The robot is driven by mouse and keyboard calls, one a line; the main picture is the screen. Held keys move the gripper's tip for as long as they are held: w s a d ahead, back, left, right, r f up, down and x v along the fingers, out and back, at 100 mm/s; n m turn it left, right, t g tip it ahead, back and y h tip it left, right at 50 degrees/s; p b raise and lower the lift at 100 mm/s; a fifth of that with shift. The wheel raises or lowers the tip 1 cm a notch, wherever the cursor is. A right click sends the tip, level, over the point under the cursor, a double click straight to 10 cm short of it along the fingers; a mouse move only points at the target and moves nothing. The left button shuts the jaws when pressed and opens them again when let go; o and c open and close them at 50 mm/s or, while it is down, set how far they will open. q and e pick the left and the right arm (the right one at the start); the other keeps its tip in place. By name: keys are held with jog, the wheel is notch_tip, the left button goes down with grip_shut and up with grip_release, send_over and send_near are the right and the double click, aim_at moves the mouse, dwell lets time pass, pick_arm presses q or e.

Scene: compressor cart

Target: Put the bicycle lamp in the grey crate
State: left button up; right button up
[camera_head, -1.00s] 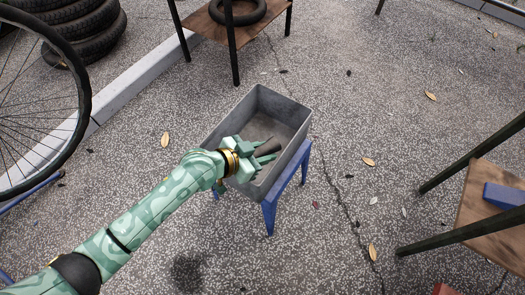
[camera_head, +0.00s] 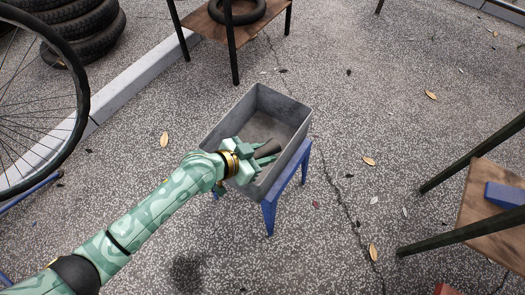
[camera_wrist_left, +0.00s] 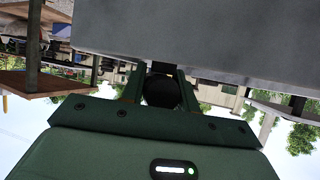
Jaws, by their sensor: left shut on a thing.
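The grey crate (camera_head: 288,108) is an open-topped box on a blue stand in the middle of the head view. My left gripper (camera_head: 262,154) is over the near left part of the crate and shut on the bicycle lamp (camera_head: 268,148), a small dark cylinder. I cannot tell how far below the rim the lamp is. In the left wrist view the lamp (camera_wrist_left: 161,92) is a dark round shape between the two fingers, with the grey crate wall (camera_wrist_left: 210,35) close by. My right gripper is not in view.
The blue stand (camera_head: 271,215) holds the crate above speckled pavement. A wheel (camera_head: 75,105) and stacked tyres (camera_head: 95,30) are at the left. A wooden table (camera_head: 490,215) with a blue object (camera_head: 503,195) is at the right. Another table (camera_head: 205,25) bears a tyre at the back.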

aim_at(257, 153)
pick_arm(q)
jog(key=shift+f, duration=0.2)
jog(key=o, duration=1)
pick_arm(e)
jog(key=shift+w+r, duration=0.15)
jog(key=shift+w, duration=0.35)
pick_arm(q)
jog(key=shift+r, duration=0.1)
jog(key=shift+r+p, duration=0.4)
jog(key=shift+r, duration=0.25)
jog(key=p+v, duration=0.1)
jog(key=v, duration=0.2)
jog(key=shift+a+r+p, duration=0.15)
jog(key=shift+r+p, duration=0.05)
jog(key=shift+p, duration=0.15)
jog(key=p+v, duration=0.2)
jog(key=v, duration=0.6)
jog(key=shift+s+a+p, duration=0.15)
jog(key=shift+s+p, duration=0.15)
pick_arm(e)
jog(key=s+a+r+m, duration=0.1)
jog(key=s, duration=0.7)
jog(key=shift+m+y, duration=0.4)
